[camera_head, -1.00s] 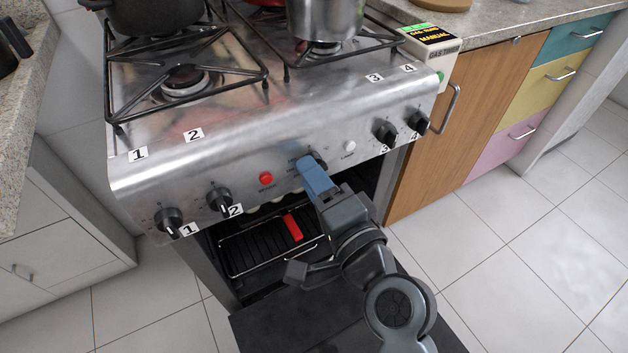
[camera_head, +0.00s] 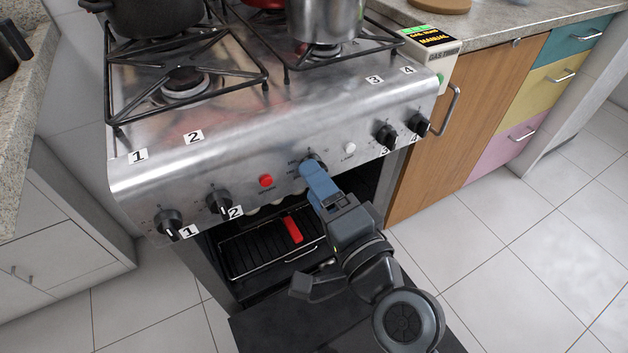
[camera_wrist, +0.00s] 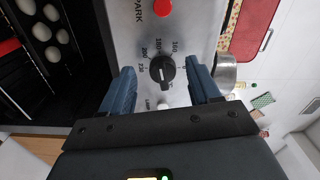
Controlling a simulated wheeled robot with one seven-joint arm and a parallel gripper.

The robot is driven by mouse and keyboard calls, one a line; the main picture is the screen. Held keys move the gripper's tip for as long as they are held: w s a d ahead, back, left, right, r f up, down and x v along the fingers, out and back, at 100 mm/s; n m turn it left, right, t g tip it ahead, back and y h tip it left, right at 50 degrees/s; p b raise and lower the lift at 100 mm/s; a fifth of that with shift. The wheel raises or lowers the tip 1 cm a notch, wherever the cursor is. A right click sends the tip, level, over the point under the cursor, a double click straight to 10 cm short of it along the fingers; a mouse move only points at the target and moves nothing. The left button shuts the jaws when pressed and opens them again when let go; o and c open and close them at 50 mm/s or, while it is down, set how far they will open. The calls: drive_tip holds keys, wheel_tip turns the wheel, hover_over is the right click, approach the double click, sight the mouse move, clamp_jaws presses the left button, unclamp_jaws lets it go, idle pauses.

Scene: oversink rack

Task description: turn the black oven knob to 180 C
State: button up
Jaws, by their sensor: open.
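The black oven knob (camera_wrist: 162,69) is in the middle of the wrist view, with temperature numbers printed around it, 180 among them. I cannot clearly read which number its pointer faces. In the head view the knob (camera_head: 317,161) shows partly behind my blue fingers, on the front panel between the red button and the white button. My gripper (camera_wrist: 162,78) is open, one finger on each side of the knob, with visible gaps. In the head view my gripper (camera_head: 308,172) is just in front of and below the knob. I cannot tell how deep the fingertips reach.
The red spark button (camera_head: 266,181) and white lamp button (camera_head: 349,147) flank the knob. Burner knobs (camera_head: 219,201) (camera_head: 386,134) are farther out. Below, the oven is open, with a rack (camera_head: 262,252) inside and its dark door (camera_head: 285,325) lowered. Pots stand on the hob.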

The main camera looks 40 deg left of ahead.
drive_tip(key=v, duration=0.6)
drive_tip(key=shift+d, duration=0.15)
